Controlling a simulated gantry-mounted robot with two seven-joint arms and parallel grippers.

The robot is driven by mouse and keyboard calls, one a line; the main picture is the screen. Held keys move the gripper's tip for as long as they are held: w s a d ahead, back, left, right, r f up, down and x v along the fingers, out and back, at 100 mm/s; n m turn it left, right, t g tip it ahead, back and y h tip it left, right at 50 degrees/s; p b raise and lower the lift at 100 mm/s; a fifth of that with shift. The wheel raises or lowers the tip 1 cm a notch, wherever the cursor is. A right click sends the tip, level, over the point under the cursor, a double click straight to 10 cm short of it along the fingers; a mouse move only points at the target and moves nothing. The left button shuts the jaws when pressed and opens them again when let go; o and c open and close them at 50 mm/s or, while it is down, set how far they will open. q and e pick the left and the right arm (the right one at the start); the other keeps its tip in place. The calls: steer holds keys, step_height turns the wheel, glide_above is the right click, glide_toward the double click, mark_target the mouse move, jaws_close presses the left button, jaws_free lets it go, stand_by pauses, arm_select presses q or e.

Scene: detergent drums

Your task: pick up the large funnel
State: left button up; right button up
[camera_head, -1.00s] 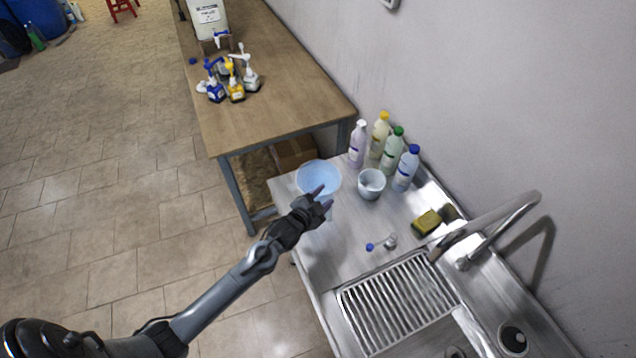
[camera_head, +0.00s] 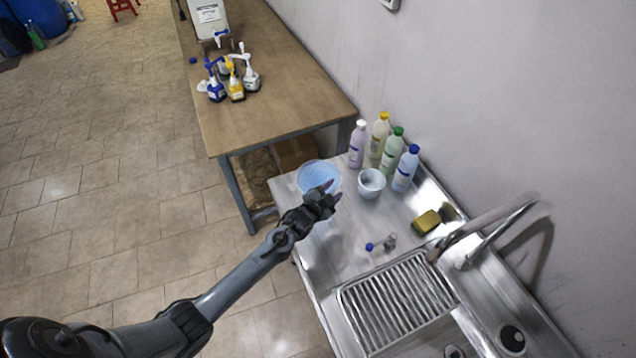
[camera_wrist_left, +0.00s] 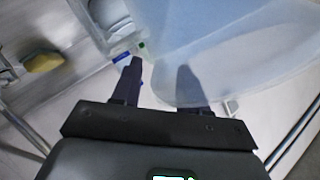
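The large funnel (camera_head: 316,173) is pale blue and translucent. In the head view it stands at the far left corner of the steel sink counter, wide mouth up, its lower part partly hidden by my gripper. My left gripper (camera_head: 332,190) is at the funnel's near right side, fingers apart. In the left wrist view the funnel (camera_wrist_left: 220,45) fills the upper right. There the left gripper (camera_wrist_left: 158,78) is open; its left finger is clear of the funnel and its right finger shows dimmed against the funnel wall. I cannot tell whether they touch. My right gripper is not in view.
A sponge (camera_head: 426,222), a small blue-ended item (camera_head: 381,244) and the faucet (camera_head: 485,228) lie rightward. A wooden table (camera_head: 270,100) with pump bottles stands beyond.

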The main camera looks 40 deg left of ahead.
arm_select(q)
jaws_close()
steer(key=shift+r, duration=0.15)
